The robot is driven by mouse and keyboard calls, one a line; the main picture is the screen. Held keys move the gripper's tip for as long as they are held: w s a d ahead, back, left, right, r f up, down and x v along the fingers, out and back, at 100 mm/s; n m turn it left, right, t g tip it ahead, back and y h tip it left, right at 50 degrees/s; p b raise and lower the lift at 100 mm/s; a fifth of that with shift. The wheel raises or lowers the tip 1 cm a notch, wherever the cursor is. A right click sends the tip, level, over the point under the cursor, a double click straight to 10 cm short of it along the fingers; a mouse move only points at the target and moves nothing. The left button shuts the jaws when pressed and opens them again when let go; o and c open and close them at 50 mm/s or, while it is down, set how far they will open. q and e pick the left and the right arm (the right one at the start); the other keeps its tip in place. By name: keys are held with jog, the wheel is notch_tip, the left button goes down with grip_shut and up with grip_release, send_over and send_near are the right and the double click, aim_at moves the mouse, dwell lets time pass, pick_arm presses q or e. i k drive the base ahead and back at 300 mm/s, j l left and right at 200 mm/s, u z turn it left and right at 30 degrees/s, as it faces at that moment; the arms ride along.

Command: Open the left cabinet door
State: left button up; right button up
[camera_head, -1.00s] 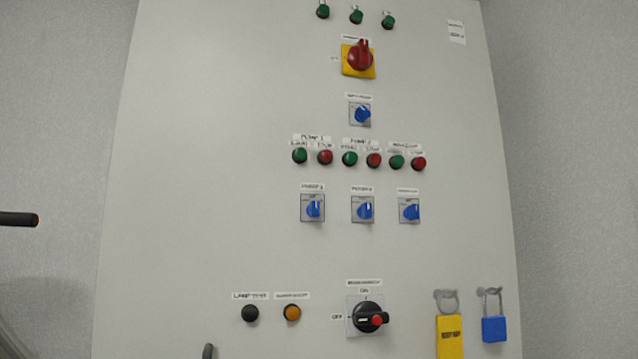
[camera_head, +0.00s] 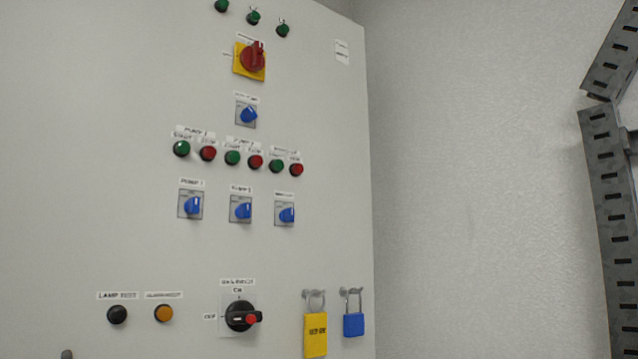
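The cabinet front (camera_head: 120,110) is a light grey panel filling the left and middle of the head view, and it looks flat and closed. It carries a red rotary switch on a yellow plate (camera_head: 250,60), several green and red buttons, blue selector knobs (camera_head: 241,209) and a black rotary switch with a red part (camera_head: 241,316). A small dark knob or handle end (camera_head: 67,354) shows at the bottom left edge, mostly cut off. No separate left door edge is visible. Neither of my grippers is in view.
A yellow tag (camera_head: 315,335) and a blue padlock (camera_head: 353,324) hang at the cabinet's lower right. A slotted metal cable tray (camera_head: 610,190) runs along the right wall. The textured wall (camera_head: 470,180) between them is bare.

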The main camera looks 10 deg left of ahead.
aim_at(98, 98)
jog(key=k+j+z, duration=0.2)
jog(key=j+z, duration=0.15)
jog(key=k+j+z, duration=0.2)
jog(key=z, duration=0.15)
jog(key=k+j+z, duration=0.25)
jog(key=z, duration=0.15)
jog(key=k+j, duration=0.25)
jog(key=k, duration=0.25)
jog(key=i+l+u, duration=0.2)
jog(key=i+u, duration=0.2)
jog(key=i+l+u, duration=0.3)
jog(key=u, duration=0.15)
jog(key=i+l+u, duration=0.6)
jog(key=l+u, duration=0.25)
jog(key=l, duration=0.15)
jog(key=i+l+u, duration=0.1)
jog(key=l+u, duration=0.3)
jog(key=l, duration=0.2)
jog(key=k+j+u, duration=0.2)
jog(key=i+l+z, duration=0.2)
